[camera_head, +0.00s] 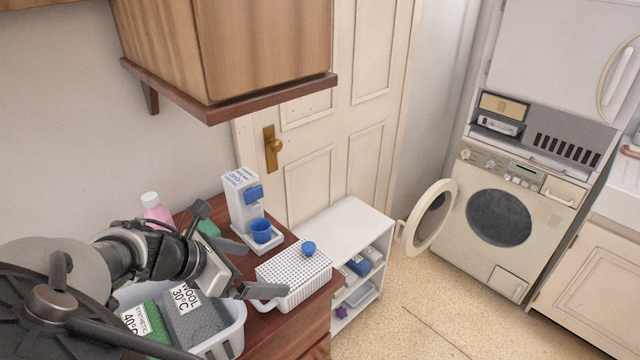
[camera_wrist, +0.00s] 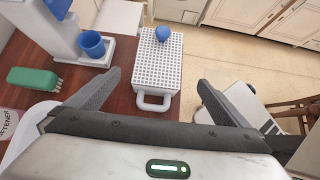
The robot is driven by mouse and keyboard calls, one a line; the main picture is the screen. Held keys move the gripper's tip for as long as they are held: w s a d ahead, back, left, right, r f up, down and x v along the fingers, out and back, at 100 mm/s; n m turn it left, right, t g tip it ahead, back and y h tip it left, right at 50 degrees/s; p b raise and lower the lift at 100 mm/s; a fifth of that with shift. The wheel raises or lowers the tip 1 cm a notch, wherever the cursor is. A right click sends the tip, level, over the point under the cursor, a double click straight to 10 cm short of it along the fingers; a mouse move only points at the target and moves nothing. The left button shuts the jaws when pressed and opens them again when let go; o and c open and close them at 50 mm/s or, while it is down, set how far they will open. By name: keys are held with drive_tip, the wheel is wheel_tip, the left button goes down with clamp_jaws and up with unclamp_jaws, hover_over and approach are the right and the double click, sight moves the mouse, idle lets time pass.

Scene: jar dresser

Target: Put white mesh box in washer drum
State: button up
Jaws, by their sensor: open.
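The white mesh box (camera_head: 290,280) sits on the brown dresser top, its handle at the end nearest my gripper. A small blue object rests on it. In the wrist view the box (camera_wrist: 150,70) lies ahead, between the fingers as pictured. My gripper (camera_head: 230,250) is open and empty, beside the handle end of the box and seemingly a little above the dresser; contact is not visible. In the wrist view both fingers of my gripper (camera_wrist: 160,82) are spread. The washer drum (camera_head: 500,218) shows as a dark round opening at right. Its round door (camera_head: 432,218) stands swung open to the left.
A white dispenser (camera_head: 243,205) with a blue cup (camera_head: 261,231) stands behind the box. A wooden cabinet (camera_head: 240,50) hangs above. A white shelf (camera_head: 350,225) stands beside the dresser. The floor before the washer is clear.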

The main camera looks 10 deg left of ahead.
sight(286, 270)
drive_tip(key=x, duration=1.1)
drive_tip(key=shift+w+d+f, duration=0.1)
drive_tip(key=shift+w+f, duration=0.05)
drive_tip(key=shift+w, duration=0.2)
drive_tip(key=c, duration=1.3)
